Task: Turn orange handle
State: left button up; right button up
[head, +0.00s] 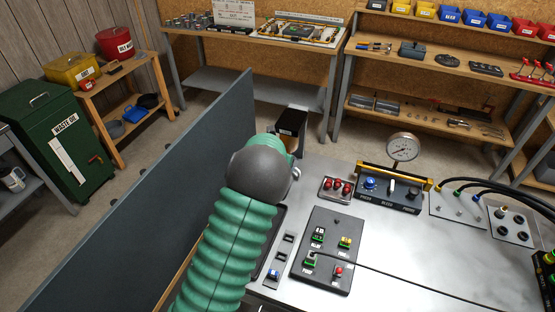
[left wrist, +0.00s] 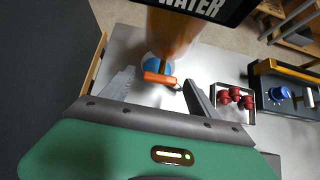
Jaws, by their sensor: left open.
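The orange handle (left wrist: 160,78) sits in front of a blue round part (left wrist: 157,64) below an amber container with a black band lettered WATER (left wrist: 195,8). In the left wrist view my left gripper (left wrist: 160,90) is open, with one finger on each side of the handle and gaps visible between fingers and handle. In the head view my green-sleeved left arm hides the handle and most of the gripper. The container's black top (head: 291,122) shows just beyond the wrist. My right gripper is in neither view.
The metal bench top (head: 390,240) holds a dark button panel (head: 327,262), a tray of red parts (head: 337,188) and a blue-knobbed gauge unit (head: 385,190). A tall dark partition (head: 150,210) stands left of my arm. Cables cross the bench's right side.

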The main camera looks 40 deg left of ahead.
pick_arm(q)
jog(key=p+v, duration=0.1)
jog(key=v, duration=1.4)
jog(key=shift+s+r+p, duration=0.2)
jog(key=shift+p, duration=0.15)
